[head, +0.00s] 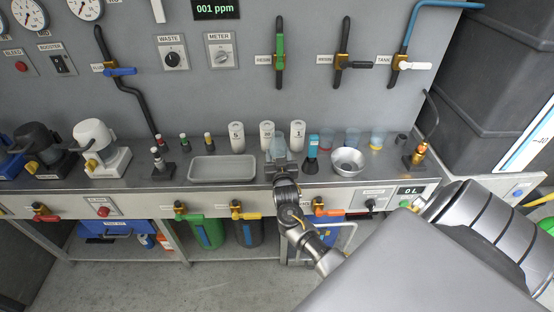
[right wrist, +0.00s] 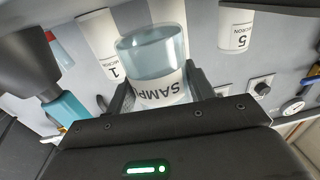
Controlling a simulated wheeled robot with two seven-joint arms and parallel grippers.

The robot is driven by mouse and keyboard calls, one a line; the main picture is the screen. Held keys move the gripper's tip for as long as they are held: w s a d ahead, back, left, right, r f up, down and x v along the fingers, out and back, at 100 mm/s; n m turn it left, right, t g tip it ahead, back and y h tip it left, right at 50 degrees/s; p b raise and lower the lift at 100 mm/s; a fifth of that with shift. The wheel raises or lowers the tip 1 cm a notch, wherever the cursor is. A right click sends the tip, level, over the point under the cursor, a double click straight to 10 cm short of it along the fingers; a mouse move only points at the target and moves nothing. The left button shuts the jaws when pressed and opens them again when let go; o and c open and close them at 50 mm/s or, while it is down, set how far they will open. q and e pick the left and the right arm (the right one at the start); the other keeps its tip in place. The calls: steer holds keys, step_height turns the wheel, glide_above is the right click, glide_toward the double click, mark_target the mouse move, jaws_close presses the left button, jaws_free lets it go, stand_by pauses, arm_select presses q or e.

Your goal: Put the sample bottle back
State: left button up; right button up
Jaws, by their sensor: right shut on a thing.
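The sample bottle (head: 278,146) is a clear bluish container at the back of the bench, in front of the white cartridges. In the right wrist view the bottle (right wrist: 158,62) has a white label reading "SAMP" and stands between the two fingers. My right gripper (head: 280,163) is shut on it, and its body hides the lower part of the bottle. I cannot tell whether the bottle's base touches the bench. My left gripper is not in view.
White cartridges (head: 236,137) stand behind the bottle. A grey tray (head: 222,180) lies to its left. A blue-topped meter (head: 312,147), a white bowl (head: 347,163) and several clear cups (head: 352,137) stand to its right. Bare bench shows between tray and small dark stands.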

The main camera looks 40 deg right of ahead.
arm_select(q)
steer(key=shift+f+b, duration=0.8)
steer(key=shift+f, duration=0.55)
arm_select(e)
steer(key=shift+a+f, duration=0.1)
steer(key=shift+f, duration=1.3)
steer(key=shift+f, duration=0.15)
steer(key=o, duration=1.1)
steer(key=shift+r, duration=0.25)
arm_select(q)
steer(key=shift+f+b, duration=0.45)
arm_select(e)
steer(key=v, duration=1.2)
